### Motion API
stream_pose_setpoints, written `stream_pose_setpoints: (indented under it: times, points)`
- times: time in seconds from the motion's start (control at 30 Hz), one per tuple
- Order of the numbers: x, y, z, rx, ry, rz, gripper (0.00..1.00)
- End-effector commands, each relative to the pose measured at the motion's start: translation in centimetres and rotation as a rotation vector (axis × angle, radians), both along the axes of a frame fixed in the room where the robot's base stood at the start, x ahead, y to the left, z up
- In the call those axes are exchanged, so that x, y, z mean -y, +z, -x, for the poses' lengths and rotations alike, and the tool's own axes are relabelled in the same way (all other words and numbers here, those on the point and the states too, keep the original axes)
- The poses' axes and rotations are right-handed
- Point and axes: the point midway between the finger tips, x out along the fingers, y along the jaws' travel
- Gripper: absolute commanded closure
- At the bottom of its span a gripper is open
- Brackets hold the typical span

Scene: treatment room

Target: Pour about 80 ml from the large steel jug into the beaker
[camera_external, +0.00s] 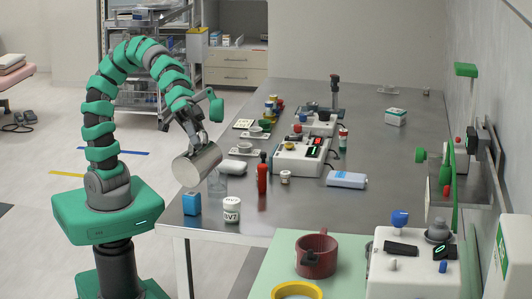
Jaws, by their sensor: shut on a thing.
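My gripper (197,140) is shut on the large steel jug (193,168). It holds the jug in the air, strongly tilted, near the left edge of the steel table. The jug's lower right side is close to a clear glass vessel, likely the beaker (217,184), standing on the table. The jug covers part of the beaker's upper left. I cannot tell whether they touch. No stream of liquid can be made out, and the level in the beaker is too small to tell.
A blue block (192,204), a white jar (231,210) and a red bottle (262,176) stand close by on the steel table (370,125). A white object (234,167) lies behind the beaker. A white device (300,158) is farther right.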

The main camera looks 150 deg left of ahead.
Motion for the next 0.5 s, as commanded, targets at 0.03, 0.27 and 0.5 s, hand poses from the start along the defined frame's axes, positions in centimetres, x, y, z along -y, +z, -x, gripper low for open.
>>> stream_pose_setpoints:
  times: [0.03,0.27,0.5]
  points:
    - [-0.06,0.06,0.00,0.003,0.001,0.003,1.00]
    - [-0.15,0.17,0.04,0.009,0.001,0.016,1.00]
    - [-0.31,0.29,0.12,0.016,0.002,0.031,1.00]
